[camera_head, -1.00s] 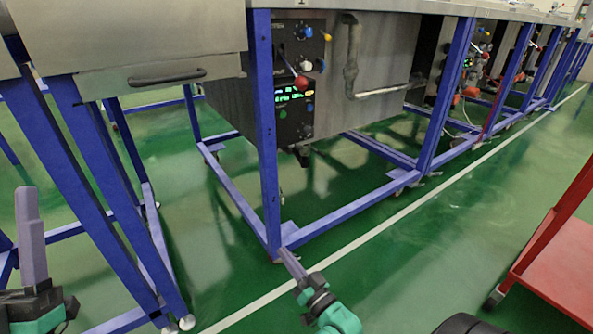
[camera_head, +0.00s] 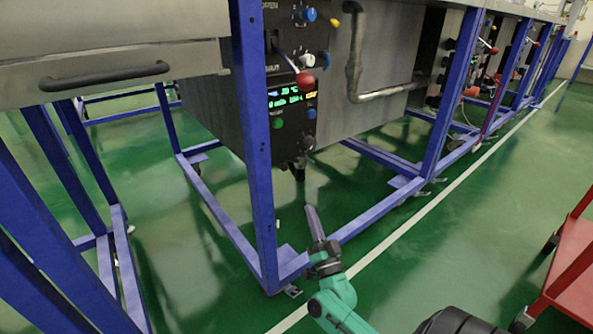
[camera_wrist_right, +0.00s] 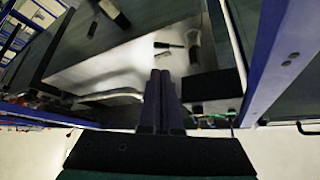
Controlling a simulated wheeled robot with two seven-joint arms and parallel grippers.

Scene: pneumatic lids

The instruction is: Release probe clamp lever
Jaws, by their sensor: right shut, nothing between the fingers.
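A black control panel (camera_head: 290,70) is on the side of the steel tank at the upper middle of the head view. A lever with a red ball knob (camera_head: 305,79) sticks out from it. I cannot tell which control is the probe clamp lever. My right gripper (camera_head: 311,209) is below the panel, beside a blue frame leg, apart from the controls. Its fingers (camera_wrist_right: 161,74) are shut and empty in the right wrist view. My left gripper is out of view.
A blue frame leg (camera_head: 252,150) stands in front of the panel's left edge. A pipe (camera_head: 354,60) runs down the tank to the right. A red cart (camera_head: 575,285) stands at the lower right. Green floor (camera_head: 430,250) lies open between.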

